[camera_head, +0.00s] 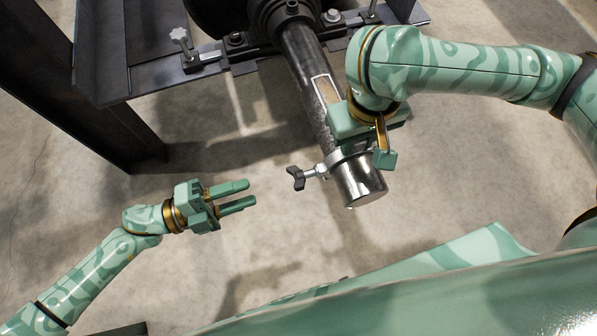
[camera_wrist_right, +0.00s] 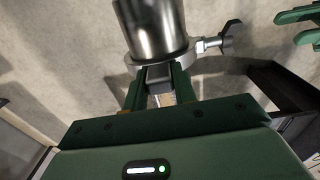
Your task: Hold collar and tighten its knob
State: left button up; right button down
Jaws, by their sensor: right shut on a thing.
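A silver collar (camera_head: 342,158) sits around the metal shaft (camera_head: 361,186) near its lower free end. Its dark knob (camera_head: 297,178) sticks out to the left on a short threaded stem. My right gripper (camera_head: 365,148) is at the collar's right side, shut on the collar; its fingers partly hide the collar. In the right wrist view, the collar (camera_wrist_right: 202,66) meets the fingertips (camera_wrist_right: 161,88), and the knob (camera_wrist_right: 230,38) points right. My left gripper (camera_head: 232,195) is open and empty, left of the knob and apart from it, its fingers pointing right.
A dark steel frame with a bearing block (camera_head: 272,20) carries the shaft at the top. A dark steel post (camera_head: 70,90) stands at the left. The concrete floor below the shaft is clear.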

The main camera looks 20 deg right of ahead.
aim_at(296, 176)
pick_arm(q)
jog(key=shift+m, duration=0.5)
jog(key=d, duration=1.2)
jog(key=shift+r, duration=0.15)
jog(key=shift+c, duration=0.3)
jog(key=shift+a, duration=0.1)
grip_shut()
jog(key=shift+m, duration=0.6)
jog(key=shift+c, duration=1.7)
grip_release()
jog(key=shift+m, duration=0.8)
jog(key=o, duration=1.8)
